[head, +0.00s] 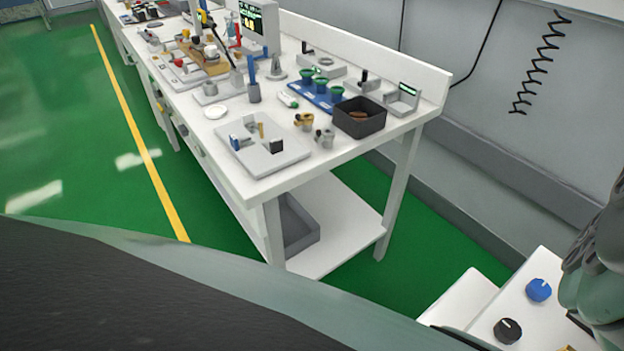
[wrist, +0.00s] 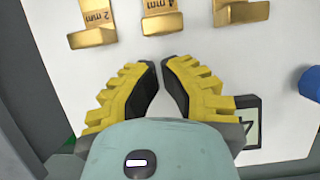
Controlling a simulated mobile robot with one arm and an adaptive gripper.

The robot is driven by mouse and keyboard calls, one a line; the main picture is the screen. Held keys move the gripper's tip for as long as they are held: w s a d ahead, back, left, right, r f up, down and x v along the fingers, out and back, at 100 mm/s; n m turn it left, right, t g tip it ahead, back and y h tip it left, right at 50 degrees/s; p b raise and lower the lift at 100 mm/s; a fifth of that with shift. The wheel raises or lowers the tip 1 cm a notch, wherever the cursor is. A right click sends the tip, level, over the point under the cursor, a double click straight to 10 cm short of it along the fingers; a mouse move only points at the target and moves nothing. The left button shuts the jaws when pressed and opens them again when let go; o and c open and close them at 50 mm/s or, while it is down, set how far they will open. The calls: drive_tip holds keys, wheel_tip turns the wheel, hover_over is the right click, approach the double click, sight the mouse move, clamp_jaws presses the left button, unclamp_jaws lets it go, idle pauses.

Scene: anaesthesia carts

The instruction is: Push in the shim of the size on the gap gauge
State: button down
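Three brass shims stand in a row at the top of the wrist view, over a white panel (wrist: 235,70). The left shim (wrist: 92,22) is marked 2 mm and the middle shim (wrist: 163,18) is marked 4 mm. The right shim (wrist: 240,12) shows no readable mark, as the frame cuts it off. My gripper (wrist: 161,62) has its yellow fingers close together with a narrow empty gap between the tips, just below the middle shim. A black-framed card (wrist: 246,122) lies right of the fingers, partly hidden; its dark mark looks like a 4, but I cannot be sure it is the gauge.
A blue knob (wrist: 310,83) is at the right edge of the wrist view. In the head view, the blue knob (head: 539,290) and a black knob (head: 507,330) sit on the white panel at lower right. A crowded white workbench (head: 235,175) stands beyond, with green floor around it.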

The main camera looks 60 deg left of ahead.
drive_tip(key=shift+s+p, duration=0.4)
drive_tip(key=shift+s, duration=0.2)
drive_tip(key=p, duration=0.1)
drive_tip(key=s+p, duration=0.1)
drive_tip(key=shift+s+r+p, duration=0.2)
drive_tip(key=shift+r+p, duration=0.1)
drive_tip(key=shift+p, duration=0.05)
drive_tip(key=s+p, duration=0.3)
drive_tip(key=p, duration=0.1)
drive_tip(key=shift+s+d+p, duration=0.15)
drive_tip(key=shift+s+p, duration=0.1)
drive_tip(key=shift+p, duration=0.15)
drive_tip(key=shift+s+f, duration=0.25)
drive_tip(key=shift+w, duration=0.1)
